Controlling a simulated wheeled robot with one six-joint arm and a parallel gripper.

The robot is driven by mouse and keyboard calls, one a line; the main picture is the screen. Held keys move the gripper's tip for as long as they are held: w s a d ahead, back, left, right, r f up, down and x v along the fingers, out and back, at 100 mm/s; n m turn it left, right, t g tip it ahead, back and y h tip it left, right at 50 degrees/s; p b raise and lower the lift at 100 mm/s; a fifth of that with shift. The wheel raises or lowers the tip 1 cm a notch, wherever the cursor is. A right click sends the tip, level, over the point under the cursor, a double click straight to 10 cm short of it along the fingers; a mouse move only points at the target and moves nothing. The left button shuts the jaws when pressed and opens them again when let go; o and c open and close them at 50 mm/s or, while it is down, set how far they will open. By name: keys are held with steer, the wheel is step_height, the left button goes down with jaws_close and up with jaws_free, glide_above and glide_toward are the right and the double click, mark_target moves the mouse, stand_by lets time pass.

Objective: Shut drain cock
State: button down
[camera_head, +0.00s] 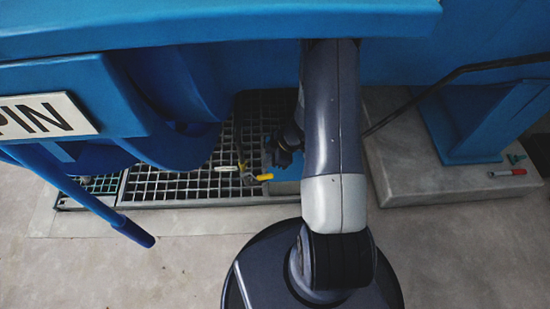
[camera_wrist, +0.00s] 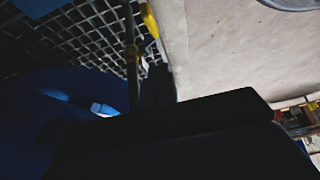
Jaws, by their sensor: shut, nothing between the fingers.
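The drain cock shows as a short metal fitting with a yellow lever (camera_head: 264,177) low over the floor grate in the head view. In the wrist view the yellow lever (camera_wrist: 150,21) is at the top, beside a dark upright pipe with a yellowish band (camera_wrist: 131,52). My gripper's dark fingers (camera_wrist: 157,85) are together and empty, just below the lever in the wrist view. I cannot tell whether they touch it. In the head view my arm reaches under the blue vessel and partly hides the area around the cock.
A floor grate (camera_head: 175,187) lies under the blue vessel (camera_head: 180,90). A blue bar (camera_head: 132,231) and a "PIN" sign (camera_head: 42,116) are at left. The front floor is partly clear.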

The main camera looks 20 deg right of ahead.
steer(key=b, duration=0.2)
glide_above(262, 176)
steer(key=d, duration=0.1)
steer(key=f, duration=0.4)
steer(key=shift+s+d+f, duration=0.2)
steer(key=shift+s+f, duration=0.05)
steer(key=shift+f, duration=0.1)
steer(key=shift+s+d+f+b, duration=0.1)
steer(key=shift+d+f+b, duration=0.05)
steer(key=shift+f+b, duration=0.45)
steer(key=shift+d+f, duration=0.1)
steer(key=shift+f, duration=0.1)
